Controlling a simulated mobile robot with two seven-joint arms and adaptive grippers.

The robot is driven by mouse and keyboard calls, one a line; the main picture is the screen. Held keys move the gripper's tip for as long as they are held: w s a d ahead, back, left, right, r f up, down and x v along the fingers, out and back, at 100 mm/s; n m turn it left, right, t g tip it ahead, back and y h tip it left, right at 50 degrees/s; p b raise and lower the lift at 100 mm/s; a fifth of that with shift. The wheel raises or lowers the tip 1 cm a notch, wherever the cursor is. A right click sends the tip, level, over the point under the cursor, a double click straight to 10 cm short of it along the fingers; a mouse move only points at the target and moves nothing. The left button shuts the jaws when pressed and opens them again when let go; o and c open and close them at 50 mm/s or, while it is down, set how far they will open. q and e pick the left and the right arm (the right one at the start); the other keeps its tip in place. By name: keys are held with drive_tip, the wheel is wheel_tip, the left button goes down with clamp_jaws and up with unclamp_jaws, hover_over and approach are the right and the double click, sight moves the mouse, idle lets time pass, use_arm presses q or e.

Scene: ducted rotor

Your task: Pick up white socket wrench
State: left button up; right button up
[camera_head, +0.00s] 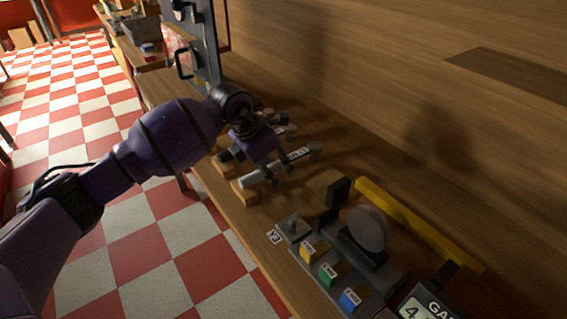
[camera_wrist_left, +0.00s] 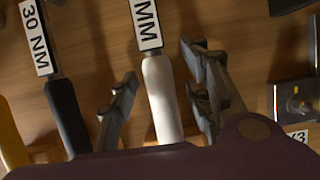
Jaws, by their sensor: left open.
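The white socket wrench has a white handle (camera_wrist_left: 163,98) and a label ending in "MM" in the left wrist view. In the head view its pale handle (camera_head: 250,180) lies across a wooden rest on the bench. My left gripper (camera_head: 259,165) is just above the wrench. In the left wrist view my left gripper (camera_wrist_left: 158,78) is open, with one finger on each side of the white handle and a gap to each. The wrench's lower end is hidden behind the gripper's palm. My right gripper is not in view.
A black-handled wrench (camera_wrist_left: 67,110) marked "30 NM" and a yellow handle (camera_wrist_left: 11,138) lie left of the white one. A grey block (camera_head: 293,228) and yellow, green and blue blocks (camera_head: 328,274) stand nearer. A yellow bar (camera_head: 420,222) lies behind.

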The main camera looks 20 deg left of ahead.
use_arm(q)
clamp_jaws()
drive_tip(key=shift+w, duration=0.1)
drive_tip(key=shift+r, duration=0.2)
